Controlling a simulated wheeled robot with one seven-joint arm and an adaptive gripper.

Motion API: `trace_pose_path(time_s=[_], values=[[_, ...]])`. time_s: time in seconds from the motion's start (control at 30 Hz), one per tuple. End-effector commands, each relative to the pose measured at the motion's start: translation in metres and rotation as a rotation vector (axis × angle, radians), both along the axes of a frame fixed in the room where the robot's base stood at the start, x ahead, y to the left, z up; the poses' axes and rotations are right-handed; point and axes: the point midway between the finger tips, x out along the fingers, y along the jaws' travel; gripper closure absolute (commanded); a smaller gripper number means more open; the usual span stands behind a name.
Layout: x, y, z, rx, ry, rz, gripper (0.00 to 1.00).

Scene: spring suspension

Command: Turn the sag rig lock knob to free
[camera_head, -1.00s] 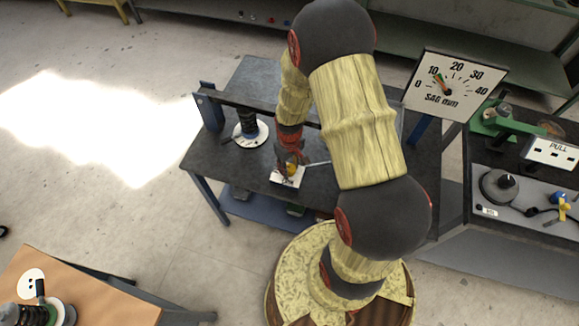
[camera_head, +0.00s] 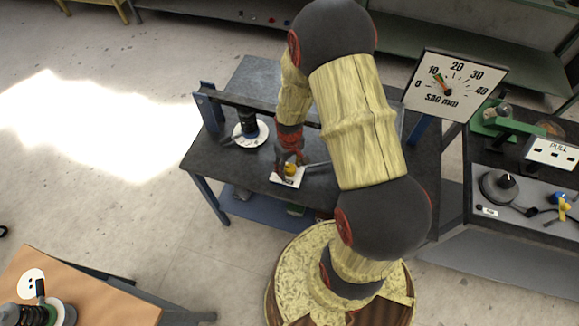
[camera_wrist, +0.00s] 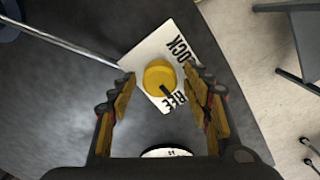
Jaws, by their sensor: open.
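The lock knob (camera_wrist: 160,76) is yellow and round, on a white plate (camera_wrist: 146,51) with black LOCK and FREE lettering. In the wrist view a dark mark on the knob points to the lower right, toward the partly covered FREE lettering. The knob also shows in the head view (camera_head: 290,170), on the dark rig table (camera_head: 240,171) near its front edge. My gripper (camera_wrist: 163,88) is open, one finger on each side of the knob in the wrist view, with gaps between. In the head view my gripper (camera_head: 290,157) is just above the plate.
A dark spring unit on a white disc (camera_head: 249,134) stands left of the knob, beneath a dark crossbar. A metal rod (camera_wrist: 70,35) runs close to the plate. The sag dial (camera_head: 455,85) stands at the right, its needle near 10.

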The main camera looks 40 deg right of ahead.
Motion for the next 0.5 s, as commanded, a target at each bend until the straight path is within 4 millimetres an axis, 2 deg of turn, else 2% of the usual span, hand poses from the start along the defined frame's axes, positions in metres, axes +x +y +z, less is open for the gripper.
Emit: trace_pose_path(time_s=[0.17,0.5], values=[[0.002,-0.001,0.017,-0.002,-0.004,0.0,0.51],[0.002,0.0,0.085,-0.002,-0.005,0.0,0.51]])
